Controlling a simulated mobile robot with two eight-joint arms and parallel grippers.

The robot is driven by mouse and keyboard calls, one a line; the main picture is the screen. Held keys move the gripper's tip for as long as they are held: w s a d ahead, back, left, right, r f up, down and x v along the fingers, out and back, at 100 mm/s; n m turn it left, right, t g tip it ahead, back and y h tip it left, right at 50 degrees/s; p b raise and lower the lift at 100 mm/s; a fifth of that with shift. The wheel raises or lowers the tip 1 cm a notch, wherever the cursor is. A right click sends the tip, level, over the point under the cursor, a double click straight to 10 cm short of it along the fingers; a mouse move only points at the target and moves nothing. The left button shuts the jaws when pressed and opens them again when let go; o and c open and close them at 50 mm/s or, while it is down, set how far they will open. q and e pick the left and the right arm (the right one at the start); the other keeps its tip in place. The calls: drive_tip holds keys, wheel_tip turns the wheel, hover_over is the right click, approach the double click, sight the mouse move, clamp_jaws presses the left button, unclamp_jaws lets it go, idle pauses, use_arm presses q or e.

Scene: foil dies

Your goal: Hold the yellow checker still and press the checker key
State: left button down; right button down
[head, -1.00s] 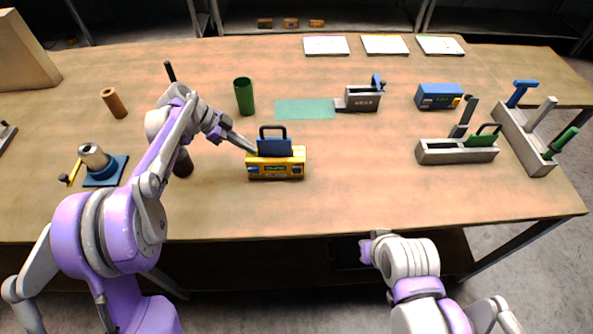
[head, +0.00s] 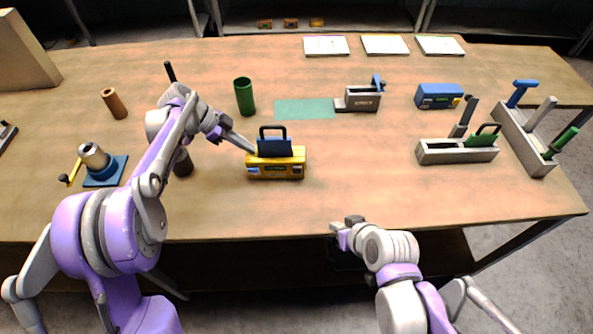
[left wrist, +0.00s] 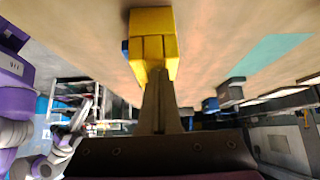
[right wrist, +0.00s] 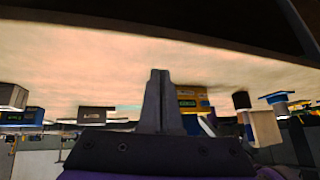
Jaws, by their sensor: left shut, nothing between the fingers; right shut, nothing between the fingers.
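The left wrist view shows the shut fingers (left wrist: 160,85) against the checker's yellow end (left wrist: 152,45). My right gripper (head: 340,228) is at the table's front edge, well apart from the checker. In the right wrist view its fingers (right wrist: 158,80) are shut and empty, with the checker (right wrist: 192,100) beyond them.
A green cup (head: 244,97) and a green mat (head: 305,109) lie behind the checker. A grey device (head: 364,100), a blue box (head: 438,96) and a grey holder with a green handle (head: 456,152) stand to the right. The table in front of the checker is clear.

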sight(297, 169)
use_arm(q)
drive_tip(key=shift+f, duration=0.15)
use_arm(e)
drive_tip(key=w+a+y, duration=0.1)
drive_tip(key=a, duration=0.1)
drive_tip(key=w+a+f+n+t+y, duration=0.1)
drive_tip(key=w+a, duration=0.1)
drive_tip(key=a, duration=0.1)
drive_tip(key=w+a+n+t+y, duration=0.1)
drive_tip(key=w+a, duration=0.1)
drive_tip(key=shift+a+f+y, duration=0.2)
drive_tip(key=shift+f+y, duration=0.1)
drive_tip(key=shift+f, duration=0.1)
drive_tip(key=shift+w+a+t+y, duration=0.35)
drive_tip(key=shift+a+t, duration=0.15)
drive_tip(key=shift+a, duration=0.1)
drive_tip(key=shift+w+d, duration=0.2)
drive_tip(key=shift+w, duration=4.2)
drive_tip(key=shift+w, duration=0.15)
drive_tip(key=shift+w+f, duration=0.1)
drive_tip(key=shift+w, duration=0.2)
drive_tip(key=shift+w, duration=0.5)
drive_tip(key=shift+s, duration=0.95)
